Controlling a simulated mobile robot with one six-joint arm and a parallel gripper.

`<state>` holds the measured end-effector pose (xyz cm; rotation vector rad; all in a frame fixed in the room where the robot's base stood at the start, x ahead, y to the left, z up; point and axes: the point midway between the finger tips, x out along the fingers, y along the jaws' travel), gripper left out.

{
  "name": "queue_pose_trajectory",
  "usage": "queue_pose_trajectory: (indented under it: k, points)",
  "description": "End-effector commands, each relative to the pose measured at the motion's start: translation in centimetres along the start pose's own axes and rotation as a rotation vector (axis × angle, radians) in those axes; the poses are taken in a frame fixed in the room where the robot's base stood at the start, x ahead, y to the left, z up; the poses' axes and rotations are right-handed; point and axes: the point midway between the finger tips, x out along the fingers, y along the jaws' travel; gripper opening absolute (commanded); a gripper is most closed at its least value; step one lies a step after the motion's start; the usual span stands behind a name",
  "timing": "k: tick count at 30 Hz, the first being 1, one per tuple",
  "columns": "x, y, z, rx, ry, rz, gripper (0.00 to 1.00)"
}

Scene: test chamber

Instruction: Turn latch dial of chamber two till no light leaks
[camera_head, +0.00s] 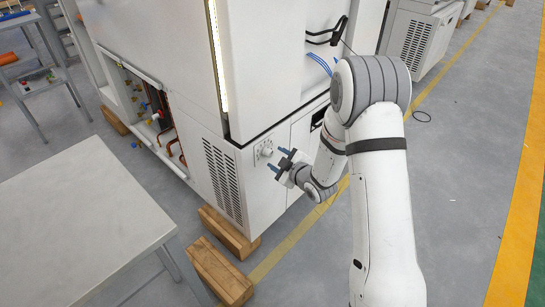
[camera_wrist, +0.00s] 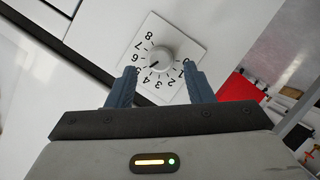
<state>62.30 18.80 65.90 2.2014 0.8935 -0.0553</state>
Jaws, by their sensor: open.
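The latch dial (camera_head: 265,151) is on the lower front of a white test chamber (camera_head: 272,70), near its left corner. In the wrist view the dial (camera_wrist: 160,58) is a light round knob on a white plate with black numbers, and its dark pointer mark aims down-left, near the 5 or 6. My gripper (camera_head: 279,160) is open just in front of the dial. In the wrist view the two blue fingers of the gripper (camera_wrist: 157,80) lie below and to either side of the knob, apparently not touching it. A bright strip of light (camera_head: 216,55) shows along the chamber's tall door edge.
A grey table (camera_head: 75,225) stands at the lower left. Wooden blocks (camera_head: 220,270) lie on the floor below the chamber. Open pipework (camera_head: 160,115) shows in the chamber's left side. Black and blue cables (camera_head: 322,62) hang at the chamber front. Grey floor is clear at the right.

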Motion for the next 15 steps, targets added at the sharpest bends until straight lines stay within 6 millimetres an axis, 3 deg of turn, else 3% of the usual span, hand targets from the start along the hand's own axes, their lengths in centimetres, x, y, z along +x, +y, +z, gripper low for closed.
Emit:
queue_pose_trajectory:
  k: [6,15]
  points:
    - [3.1,0.0,0.0,0.0,0.0,0.0,0.47]
    - [4.0,0.0,0.0,0.001,-0.002,0.0,0.47]
